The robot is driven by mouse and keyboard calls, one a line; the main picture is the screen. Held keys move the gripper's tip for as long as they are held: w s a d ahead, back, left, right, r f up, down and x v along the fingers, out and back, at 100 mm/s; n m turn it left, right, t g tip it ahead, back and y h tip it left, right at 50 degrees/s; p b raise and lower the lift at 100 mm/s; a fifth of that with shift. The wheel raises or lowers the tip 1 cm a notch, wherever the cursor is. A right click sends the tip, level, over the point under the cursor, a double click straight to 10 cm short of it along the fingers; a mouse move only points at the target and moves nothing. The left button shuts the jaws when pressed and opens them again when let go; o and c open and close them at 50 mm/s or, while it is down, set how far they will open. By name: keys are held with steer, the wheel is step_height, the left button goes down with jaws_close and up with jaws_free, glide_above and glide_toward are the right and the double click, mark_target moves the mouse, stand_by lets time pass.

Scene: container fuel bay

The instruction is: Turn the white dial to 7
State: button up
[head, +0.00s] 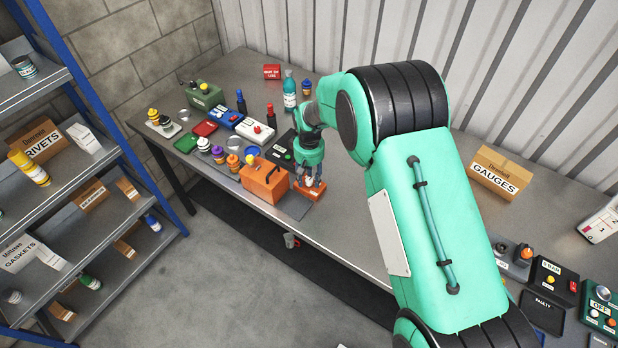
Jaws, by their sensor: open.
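My gripper (308,180) points down over a small orange box (312,195) near the front edge of the long grey bench (345,215). It is open, and its fingers cover part of the box's top. I cannot tell whether they touch the box. I cannot make out a white dial or any number scale for certain; one could be hidden behind the fingers or my arm.
An orange toolbox (263,180) stands close left of my gripper. A white box with a red button (255,131), bottles and small jars crowd the bench behind. A shelf rack (95,180) stands left.

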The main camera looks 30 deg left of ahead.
mark_target(309, 180)
steer(key=shift+r, duration=0.1)
step_height(309, 180, up, 12)
stand_by(0.6)
stand_by(0.4)
